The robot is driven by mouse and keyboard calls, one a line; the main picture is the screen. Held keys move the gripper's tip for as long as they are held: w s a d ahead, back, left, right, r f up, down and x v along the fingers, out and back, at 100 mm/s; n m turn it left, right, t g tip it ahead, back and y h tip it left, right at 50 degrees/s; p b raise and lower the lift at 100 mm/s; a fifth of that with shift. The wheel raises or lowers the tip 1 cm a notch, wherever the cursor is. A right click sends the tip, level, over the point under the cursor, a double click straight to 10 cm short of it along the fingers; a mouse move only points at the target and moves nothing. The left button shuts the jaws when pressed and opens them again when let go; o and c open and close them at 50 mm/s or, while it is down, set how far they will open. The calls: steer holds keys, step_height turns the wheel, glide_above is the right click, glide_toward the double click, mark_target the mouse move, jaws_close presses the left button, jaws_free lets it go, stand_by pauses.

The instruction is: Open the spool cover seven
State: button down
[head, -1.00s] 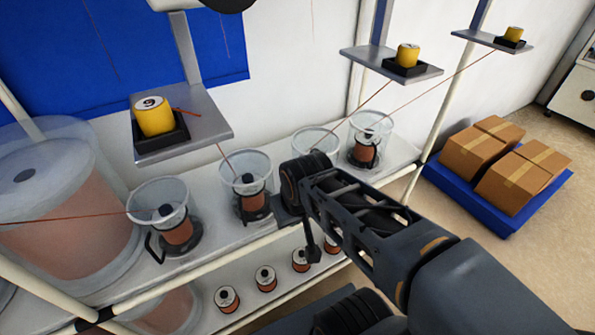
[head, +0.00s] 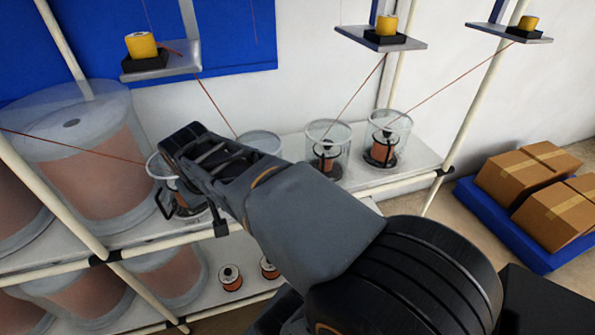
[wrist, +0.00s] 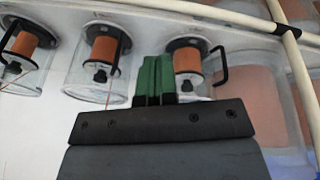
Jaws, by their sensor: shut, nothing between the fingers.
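Clear spool covers stand in a row on the upper shelf, each around a copper spool; I cannot read any number on them. In the head view the leftmost cover (head: 154,165) is partly hidden by my arm, with a black handle at its side. Farther right are a half-hidden cover (head: 262,138) and two more covers (head: 316,132) (head: 403,130). In the wrist view my gripper (wrist: 155,62) is shut and empty, its green fingers in front of the gap beside the right-hand spool (wrist: 188,60). That spool's cover has a black handle (wrist: 220,68). Contact cannot be told.
Large translucent drums (head: 75,150) stand at the left of the shelf. Yellow spools sit on raised plates (head: 165,66) above. White shelf posts (head: 445,125) frame the row. A blue pallet (head: 470,195) with cardboard boxes (head: 525,170) stands on the floor at right.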

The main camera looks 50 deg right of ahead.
steer(key=w+d+f+m+g+h+b, duration=0.1)
steer(key=d+m+b, duration=0.1)
steer(key=d, duration=0.3)
steer(key=w+d+m+g+h+b, duration=0.1)
steer(key=d+m+h+b, duration=0.15)
steer(key=d, duration=0.35)
steer(key=m+g+b, duration=0.4)
steer(key=m+b, duration=0.3)
steer(key=m, duration=0.1)
glide_above(314, 162)
steer(key=s+a, duration=0.3)
steer(key=a, duration=0.2)
steer(key=shift+n+h, duration=0.25)
steer(key=shift+h, duration=0.2)
step_height(314, 162, down, 6)
steer(key=shift+f, duration=0.25)
